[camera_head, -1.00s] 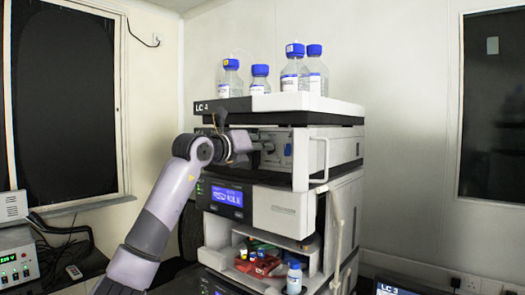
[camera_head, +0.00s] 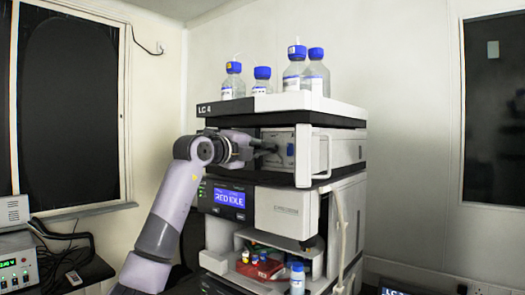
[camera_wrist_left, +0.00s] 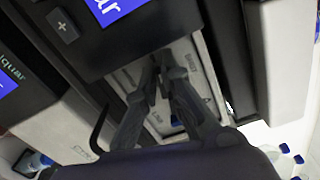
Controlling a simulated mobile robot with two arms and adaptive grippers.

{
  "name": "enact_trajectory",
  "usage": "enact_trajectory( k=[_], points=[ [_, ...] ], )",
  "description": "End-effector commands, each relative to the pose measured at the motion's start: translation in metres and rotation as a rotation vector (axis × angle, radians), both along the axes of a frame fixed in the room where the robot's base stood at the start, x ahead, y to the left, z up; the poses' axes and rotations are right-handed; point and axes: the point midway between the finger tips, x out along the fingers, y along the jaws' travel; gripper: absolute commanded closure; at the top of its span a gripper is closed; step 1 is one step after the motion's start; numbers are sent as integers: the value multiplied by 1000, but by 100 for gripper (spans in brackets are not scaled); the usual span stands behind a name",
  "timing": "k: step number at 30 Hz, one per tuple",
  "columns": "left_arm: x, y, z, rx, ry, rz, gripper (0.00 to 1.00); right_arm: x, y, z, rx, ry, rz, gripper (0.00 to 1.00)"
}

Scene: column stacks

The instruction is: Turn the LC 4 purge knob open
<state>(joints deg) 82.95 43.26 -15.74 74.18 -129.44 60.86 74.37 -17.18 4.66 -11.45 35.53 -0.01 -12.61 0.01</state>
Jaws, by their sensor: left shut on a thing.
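The LC 4 stack (camera_head: 228,108) stands in the middle of the head view, with its label on the top tray's front edge. Below that tray is an open module bay with a pale panel (camera_head: 281,138). My left gripper (camera_head: 277,148) reaches into this bay from the left, its fingers at the panel. In the left wrist view the fingers (camera_wrist_left: 160,72) converge in front of a light panel with small labels (camera_wrist_left: 130,82). They are shut on the purge knob, which their tips mostly hide. Its exact angle cannot be told. My right gripper is not in view.
Several blue-capped bottles (camera_head: 295,70) stand on the top tray. A raised white door with a handle (camera_head: 303,155) borders the bay on the right. A module with a lit blue display (camera_head: 229,198) sits below. A lower open bay holds a red tray (camera_head: 258,270) with vials.

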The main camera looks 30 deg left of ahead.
Motion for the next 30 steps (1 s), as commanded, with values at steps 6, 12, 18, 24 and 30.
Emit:
enact_trajectory(
  k=[6,12,18,24,30],
  points=[
    [-1,2,1,-60,1,3,100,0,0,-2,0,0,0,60],
    [-1,2,1,-77,2,3,100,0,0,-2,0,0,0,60],
    [-1,2,0,-77,2,3,100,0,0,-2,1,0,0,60],
    [-1,2,0,-77,2,2,87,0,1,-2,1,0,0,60],
    [0,1,0,-76,5,2,73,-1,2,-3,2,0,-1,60]
  ],
)
